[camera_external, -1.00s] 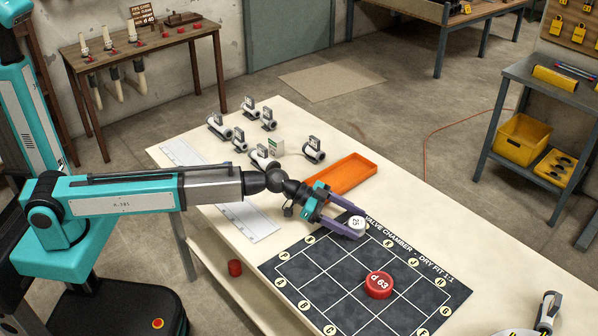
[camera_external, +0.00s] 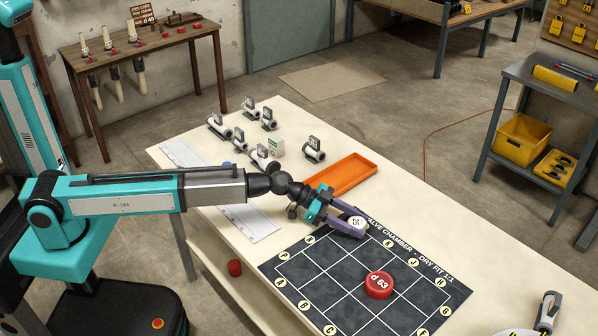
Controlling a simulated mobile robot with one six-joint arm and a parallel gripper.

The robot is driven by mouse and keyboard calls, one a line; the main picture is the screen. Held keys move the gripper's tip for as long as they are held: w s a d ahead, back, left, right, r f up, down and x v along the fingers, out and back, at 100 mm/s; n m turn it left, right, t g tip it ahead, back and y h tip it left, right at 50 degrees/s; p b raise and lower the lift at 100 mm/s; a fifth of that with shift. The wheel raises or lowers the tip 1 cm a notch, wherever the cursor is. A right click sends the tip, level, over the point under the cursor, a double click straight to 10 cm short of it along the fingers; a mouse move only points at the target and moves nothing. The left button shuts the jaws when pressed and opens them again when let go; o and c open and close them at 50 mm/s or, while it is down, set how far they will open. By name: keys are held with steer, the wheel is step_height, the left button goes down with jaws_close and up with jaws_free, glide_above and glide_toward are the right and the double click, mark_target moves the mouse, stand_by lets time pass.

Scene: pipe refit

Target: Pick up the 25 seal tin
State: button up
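The 25 seal tin (camera_external: 357,222) is small, round and white, with "25" on its top. It is at the upper edge of the dark valve chamber mat (camera_external: 340,268). My gripper (camera_external: 355,223) has its two purple fingers on either side of the tin, one behind it and one in front. The fingers are apart, with the tin between them near their tips. I cannot tell whether they press on it. The lower part of the tin is hidden by the front finger.
A red d 63 tin (camera_external: 379,285) sits on the mat. An orange tray (camera_external: 344,175) lies behind my gripper. Several grey pipe fittings (camera_external: 240,138) and a small white-green card (camera_external: 277,148) stand at the back left of the table. A small red tin (camera_external: 235,268) is on the lower shelf.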

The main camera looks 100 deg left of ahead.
mark_target(354, 222)
steer(key=shift+c, duration=1.1)
steer(key=shift+r, duration=1.5)
steer(key=shift+s+r+b, duration=0.15)
steer(key=shift+r+b, duration=0.15)
steer(key=s, duration=0.4)
steer(key=s+d+b, duration=0.1)
steer(key=s, duration=0.3)
steer(key=s+r, duration=0.1)
steer(key=s, duration=0.3)
steer(key=shift+s+d+b, duration=0.35)
steer(key=shift+s+b, duration=0.25)
steer(key=shift+b, duration=0.1)
steer(key=shift+s+f+b, duration=0.1)
steer(key=shift+b, duration=0.7)
steer(key=shift+d+b, duration=0.1)
steer(key=shift+b, duration=0.3)
